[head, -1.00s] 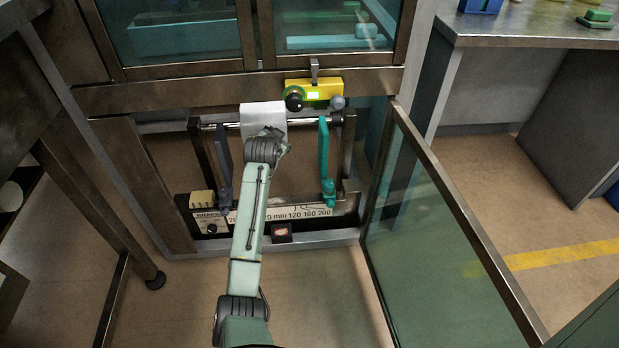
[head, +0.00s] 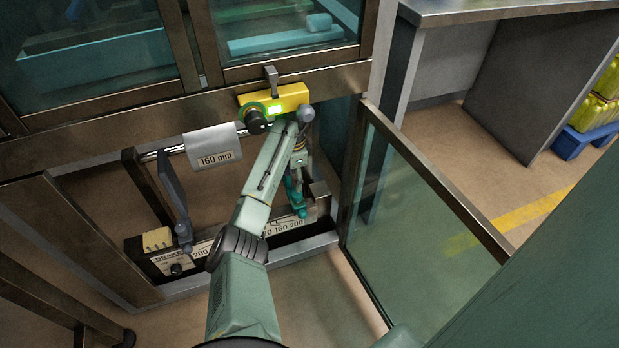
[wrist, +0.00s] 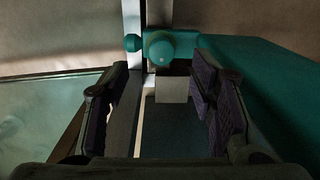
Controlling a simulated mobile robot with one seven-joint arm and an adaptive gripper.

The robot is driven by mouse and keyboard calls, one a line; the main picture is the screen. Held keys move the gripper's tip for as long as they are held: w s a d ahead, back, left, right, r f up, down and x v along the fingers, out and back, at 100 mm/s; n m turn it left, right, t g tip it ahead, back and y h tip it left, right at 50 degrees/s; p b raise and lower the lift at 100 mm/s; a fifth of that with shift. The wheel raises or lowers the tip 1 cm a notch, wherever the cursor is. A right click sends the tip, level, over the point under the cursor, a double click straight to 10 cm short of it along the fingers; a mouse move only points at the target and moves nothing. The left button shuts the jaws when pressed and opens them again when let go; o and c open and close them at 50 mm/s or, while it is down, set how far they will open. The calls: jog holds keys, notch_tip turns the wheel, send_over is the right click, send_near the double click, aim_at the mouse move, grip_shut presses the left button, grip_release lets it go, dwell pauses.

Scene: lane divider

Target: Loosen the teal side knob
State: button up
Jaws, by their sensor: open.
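The teal divider (head: 293,193) stands at the right end of the rail frame, partly hidden behind my arm. Its teal knob (head: 298,211) shows low on it, above the scale. In the wrist view a round teal knob (wrist: 168,49) faces the camera, with a smaller teal piece (wrist: 132,43) on its left. My gripper (wrist: 160,80) is open, one finger on each side of the picture. The knob appears beyond the fingertips, between them, with nothing gripped. In the head view my gripper is above the knob, its fingers hard to make out.
A grey divider (head: 174,200) stands left on the frame. A hanging tag (head: 212,148) reads 160 mm. A yellow box (head: 290,98) with a dark knob (head: 256,121) sits above. The open glass door (head: 425,215) stands close on the right.

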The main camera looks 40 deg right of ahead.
aim_at(297, 194)
jog(key=f, duration=0.3)
jog(key=f+b, duration=0.1)
jog(key=f, duration=0.5)
jog(key=shift+w+d+f, duration=0.1)
jog(key=shift+d+f, duration=0.15)
jog(key=shift+d, duration=0.1)
jog(key=shift+c, duration=0.2)
jog(key=c, duration=1.1)
jog(key=shift+c, duration=0.2)
jog(key=shift+n, duration=0.3)
